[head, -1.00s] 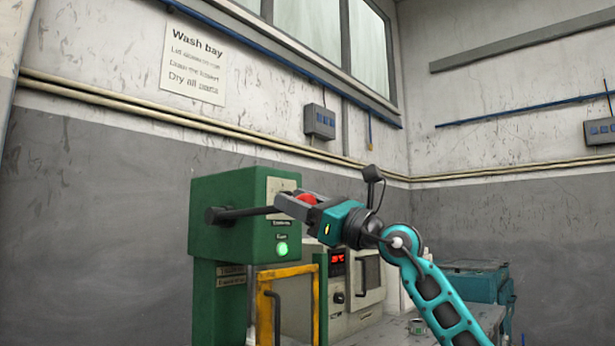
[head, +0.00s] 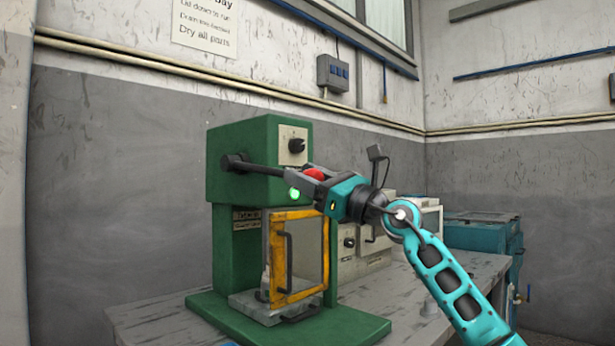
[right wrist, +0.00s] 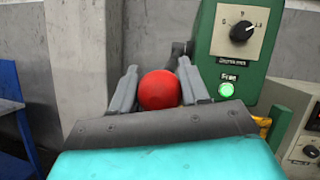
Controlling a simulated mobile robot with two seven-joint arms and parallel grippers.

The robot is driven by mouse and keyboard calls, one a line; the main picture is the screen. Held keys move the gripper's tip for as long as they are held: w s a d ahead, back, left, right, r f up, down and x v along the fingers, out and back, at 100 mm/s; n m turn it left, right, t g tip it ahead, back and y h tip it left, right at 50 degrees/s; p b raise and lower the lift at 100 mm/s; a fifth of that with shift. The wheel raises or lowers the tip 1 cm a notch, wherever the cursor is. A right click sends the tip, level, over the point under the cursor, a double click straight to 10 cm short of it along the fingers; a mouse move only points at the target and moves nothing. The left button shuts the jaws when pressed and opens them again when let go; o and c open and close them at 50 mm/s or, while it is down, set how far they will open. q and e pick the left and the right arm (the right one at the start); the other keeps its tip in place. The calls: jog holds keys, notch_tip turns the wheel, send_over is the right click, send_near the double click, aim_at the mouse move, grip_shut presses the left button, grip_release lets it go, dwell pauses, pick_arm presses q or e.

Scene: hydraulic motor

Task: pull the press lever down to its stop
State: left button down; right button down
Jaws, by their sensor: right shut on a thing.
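The green press (head: 240,135) stands on a bench in the head view. Its dark press lever (head: 262,169) runs from a hub on the press's left side towards the right, tilted slightly down. The lever ends in a red ball knob (head: 315,173). My right gripper (head: 312,178) is shut on this knob. In the right wrist view the red knob (right wrist: 159,90) sits between the two fingers of the right gripper (right wrist: 157,88). The rod behind the knob is mostly hidden there. My left gripper is not in view.
A yellow-framed guard door (head: 297,213) with a dark handle is below the press head. A green lamp (head: 294,193) glows beside my gripper. A pale machine (head: 375,235) and teal box (head: 480,232) stand to the right. The wooden bench (head: 150,318) is bare at front left.

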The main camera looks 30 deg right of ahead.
jog(key=c, duration=0.6)
grip_release()
jog(key=shift+o, duration=0.2)
pick_arm(q)
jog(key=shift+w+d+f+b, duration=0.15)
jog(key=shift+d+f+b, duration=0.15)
jog(key=shift+b, duration=0.65)
pick_arm(e)
jog(key=v, duration=1.3)
